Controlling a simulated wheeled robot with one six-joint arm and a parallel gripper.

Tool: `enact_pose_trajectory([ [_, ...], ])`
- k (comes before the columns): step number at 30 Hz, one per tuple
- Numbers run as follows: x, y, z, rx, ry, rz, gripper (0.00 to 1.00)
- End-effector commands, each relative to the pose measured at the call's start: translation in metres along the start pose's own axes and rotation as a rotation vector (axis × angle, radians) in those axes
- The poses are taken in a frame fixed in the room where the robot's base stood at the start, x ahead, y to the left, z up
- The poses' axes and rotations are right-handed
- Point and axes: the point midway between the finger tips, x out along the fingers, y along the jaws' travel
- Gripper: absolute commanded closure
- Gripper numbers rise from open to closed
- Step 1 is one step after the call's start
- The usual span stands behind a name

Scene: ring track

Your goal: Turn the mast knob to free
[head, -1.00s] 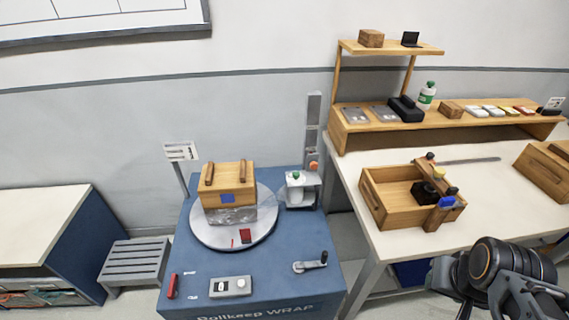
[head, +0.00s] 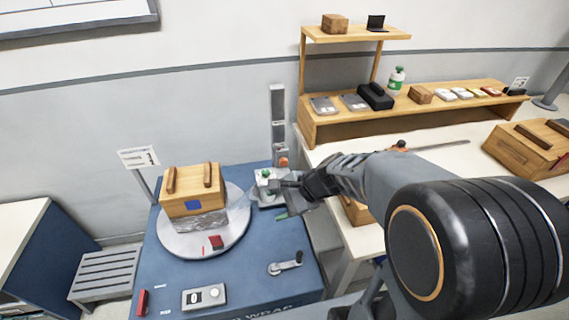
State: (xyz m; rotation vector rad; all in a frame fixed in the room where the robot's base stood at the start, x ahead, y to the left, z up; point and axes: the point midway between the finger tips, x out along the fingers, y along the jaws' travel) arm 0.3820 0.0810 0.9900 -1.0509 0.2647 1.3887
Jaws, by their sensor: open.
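The grey mast (head: 278,115) stands at the back right of the blue wrapping machine (head: 240,270). A small orange-red knob (head: 283,161) shows low on the mast. Below it sits a pale carriage (head: 264,190) with a green top piece (head: 265,173). I cannot tell from the picture which setting the knob is at. My gripper (head: 283,193) is open, close to the carriage's right side. My gripper and arm partly hide that side, so I cannot tell whether the fingers touch anything.
A wooden box (head: 190,208) with a blue patch, its lower part in clear film, stands on the round turntable (head: 170,245). A crank (head: 286,264), a control box (head: 204,297) and a red-handled tool (head: 142,302) lie in front. My arm covers much of the right bench.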

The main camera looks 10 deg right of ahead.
Motion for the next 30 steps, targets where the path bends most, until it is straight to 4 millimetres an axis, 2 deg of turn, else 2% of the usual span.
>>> enact_pose_trajectory([
  [1, 0.008, -0.013, -0.009, 0.176, -0.053, -0.062, 0.4],
  [3, 0.015, -0.032, -0.025, 0.417, -0.123, -0.163, 0.4],
  [7, 0.022, -0.062, -0.065, 0.836, -0.245, -0.343, 0.4],
  [11, 0.024, -0.078, -0.113, 1.188, -0.347, -0.513, 0.4],
  [15, 0.022, -0.083, -0.16, 1.467, -0.433, -0.667, 0.4],
  [21, 0.019, -0.079, -0.201, 1.687, -0.508, -0.808, 0.4],
  [26, 0.023, -0.082, -0.215, 1.745, -0.53, -0.85, 0.4],
  [30, 0.036, -0.096, -0.221, 1.752, -0.532, -0.854, 0.4],
])
